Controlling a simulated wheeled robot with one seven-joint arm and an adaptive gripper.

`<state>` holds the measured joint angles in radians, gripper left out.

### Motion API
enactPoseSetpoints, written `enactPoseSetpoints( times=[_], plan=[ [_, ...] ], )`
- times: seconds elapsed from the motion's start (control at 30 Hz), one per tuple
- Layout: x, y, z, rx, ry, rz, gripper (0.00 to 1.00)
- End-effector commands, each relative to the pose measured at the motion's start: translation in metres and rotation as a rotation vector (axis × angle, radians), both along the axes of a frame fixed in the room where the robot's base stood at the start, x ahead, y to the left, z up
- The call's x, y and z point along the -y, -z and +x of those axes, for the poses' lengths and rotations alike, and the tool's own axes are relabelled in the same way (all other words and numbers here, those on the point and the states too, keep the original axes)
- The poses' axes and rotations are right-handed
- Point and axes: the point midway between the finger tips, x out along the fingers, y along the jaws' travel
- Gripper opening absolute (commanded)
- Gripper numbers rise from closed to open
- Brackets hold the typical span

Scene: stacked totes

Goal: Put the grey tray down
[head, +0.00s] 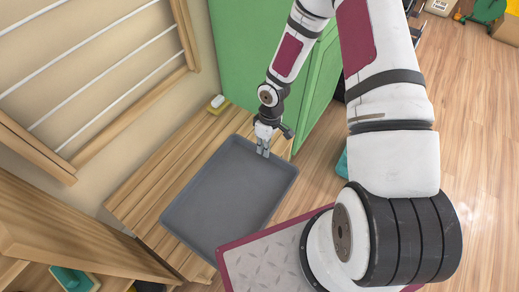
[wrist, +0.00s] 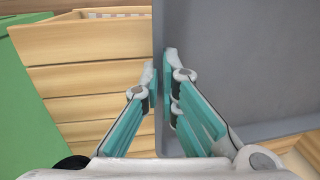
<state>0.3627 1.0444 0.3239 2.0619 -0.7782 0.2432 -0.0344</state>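The grey tray (head: 222,200) is empty and shallow, over a slatted wooden surface; I cannot tell whether it touches the slats. My gripper (head: 263,152) is at the tray's far rim, near its upper right corner. In the wrist view the tray (wrist: 240,60) fills the right side. The two teal-lined fingers of my gripper (wrist: 159,82) stand on either side of the tray's wall, close together on it. The tray's underside is hidden.
The slatted wooden surface (head: 150,187) shows left of the tray, with a small yellow-and-white item (head: 217,102) at its back. A green cabinet (head: 245,50) stands behind. A wooden rack (head: 80,80) is at the left wall. Wooden floor (head: 470,130) is open at right.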

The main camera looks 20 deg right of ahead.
Motion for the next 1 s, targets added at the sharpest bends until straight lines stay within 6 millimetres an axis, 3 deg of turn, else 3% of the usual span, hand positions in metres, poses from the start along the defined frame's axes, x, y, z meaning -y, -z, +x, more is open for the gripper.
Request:
enactPoseSetpoints(
  times=[0.1, 0.37, 0.6, 0.9, 1.0],
  plan=[
    [-0.002, 0.003, 0.016, 0.001, 0.001, 0.000, 0.00],
    [-0.004, 0.004, 0.033, 0.000, 0.001, 0.001, 0.00],
    [-0.004, 0.039, 0.030, -0.001, -0.001, 0.000, 0.00],
    [-0.004, 0.039, 0.030, 0.000, -0.001, 0.000, 0.00],
    [-0.004, 0.039, 0.030, 0.000, 0.000, 0.000, 0.21]
  ],
)
